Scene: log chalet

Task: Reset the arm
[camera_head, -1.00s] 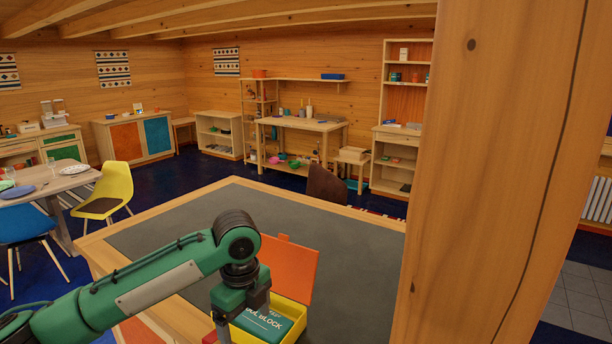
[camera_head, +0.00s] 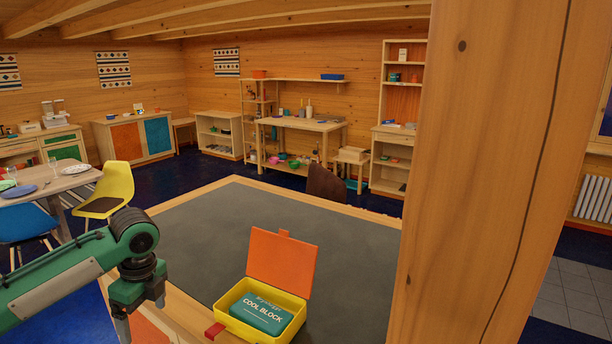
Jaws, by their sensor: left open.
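My left arm comes in from the left in green, bent down at its wrist. A teal cool block (camera_head: 262,313) lies inside the box. My right gripper is not in view.
The dark-topped table (camera_head: 350,250) with a wooden rim is mostly clear. A thick wooden post (camera_head: 490,180) stands close on the right. A blue chair (camera_head: 25,224), a yellow chair (camera_head: 118,180) and a dining table (camera_head: 50,187) are at the left.

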